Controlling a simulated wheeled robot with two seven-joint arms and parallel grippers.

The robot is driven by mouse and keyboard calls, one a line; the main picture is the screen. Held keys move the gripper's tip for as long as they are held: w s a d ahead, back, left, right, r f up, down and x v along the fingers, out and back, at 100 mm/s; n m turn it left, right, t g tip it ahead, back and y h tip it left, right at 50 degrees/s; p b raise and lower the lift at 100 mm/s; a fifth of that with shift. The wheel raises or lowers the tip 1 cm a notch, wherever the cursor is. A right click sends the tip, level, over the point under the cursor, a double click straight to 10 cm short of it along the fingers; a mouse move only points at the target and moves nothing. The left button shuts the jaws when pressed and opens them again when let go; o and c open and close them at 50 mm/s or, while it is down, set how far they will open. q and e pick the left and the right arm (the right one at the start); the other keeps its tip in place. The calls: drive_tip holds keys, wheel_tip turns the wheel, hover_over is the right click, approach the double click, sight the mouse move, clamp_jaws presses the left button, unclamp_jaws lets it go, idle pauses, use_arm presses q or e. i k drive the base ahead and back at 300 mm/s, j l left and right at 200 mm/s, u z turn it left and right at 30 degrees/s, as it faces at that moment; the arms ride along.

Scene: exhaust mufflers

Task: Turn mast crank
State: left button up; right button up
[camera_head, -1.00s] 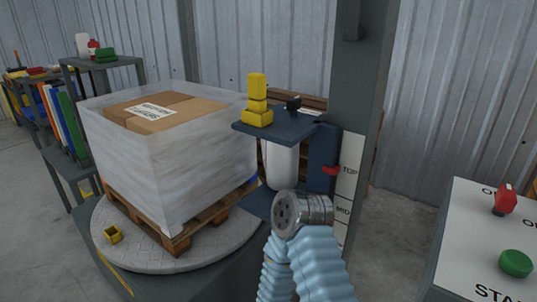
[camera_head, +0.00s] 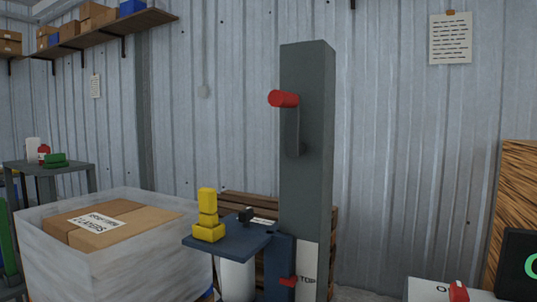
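The mast (camera_head: 306,180) is a tall dark grey post in the middle of the view. Its crank (camera_head: 294,130) sits on the upper front face, a dark arm with a red handle (camera_head: 284,99) at the upper end, pointing to the left. The blue carriage (camera_head: 236,241) on the mast carries a yellow stepped piece (camera_head: 208,216) and a small black knob (camera_head: 246,214). A red pointer (camera_head: 288,281) is beside the TOP mark on the white scale (camera_head: 307,270). Neither of my grippers shows in the current view.
A wrapped pallet load (camera_head: 110,250) stands left of the mast. A control panel (camera_head: 425,290) with a red switch (camera_head: 459,291) is at the lower right. A shelf (camera_head: 95,37) with boxes hangs at the upper left. The space around the crank looks clear.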

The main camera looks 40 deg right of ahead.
sight(277, 98)
drive_tip(key=j+z, duration=0.3)
drive_tip(key=k+j+z, duration=0.25)
drive_tip(key=j+z, duration=0.3)
drive_tip(key=j, duration=0.15)
drive_tip(key=k+j+z, duration=0.25)
